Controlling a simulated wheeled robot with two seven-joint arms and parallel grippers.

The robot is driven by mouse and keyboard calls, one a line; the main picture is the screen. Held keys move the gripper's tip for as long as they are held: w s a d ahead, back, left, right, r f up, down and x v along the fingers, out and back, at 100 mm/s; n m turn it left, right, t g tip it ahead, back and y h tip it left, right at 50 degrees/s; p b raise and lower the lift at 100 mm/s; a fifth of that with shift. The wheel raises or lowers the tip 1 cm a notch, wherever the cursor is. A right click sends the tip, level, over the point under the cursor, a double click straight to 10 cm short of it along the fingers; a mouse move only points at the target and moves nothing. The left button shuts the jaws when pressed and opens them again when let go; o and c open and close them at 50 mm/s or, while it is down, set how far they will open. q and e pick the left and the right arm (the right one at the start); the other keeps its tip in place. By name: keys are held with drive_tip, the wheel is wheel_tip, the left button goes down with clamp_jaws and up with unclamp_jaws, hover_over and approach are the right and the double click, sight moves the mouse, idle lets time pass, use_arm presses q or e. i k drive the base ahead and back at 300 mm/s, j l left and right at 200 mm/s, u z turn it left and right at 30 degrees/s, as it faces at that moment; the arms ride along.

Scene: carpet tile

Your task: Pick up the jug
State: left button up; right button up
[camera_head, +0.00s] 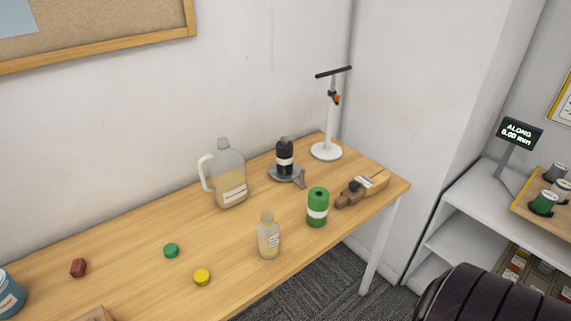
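The jug (228,178) is a translucent, pale grey-beige container with a white label, a narrow capped neck and a white handle on its left side. It stands upright on the wooden table (130,265), near the wall. Nothing is touching it from my side. Neither of my grippers is in view.
Near the jug stand a small clear bottle (268,236), a green can (317,207), a black bottle (285,157) on a grey base and a white stand (327,150).

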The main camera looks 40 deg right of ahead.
sight(227, 167)
drive_tip(key=z, duration=1.1)
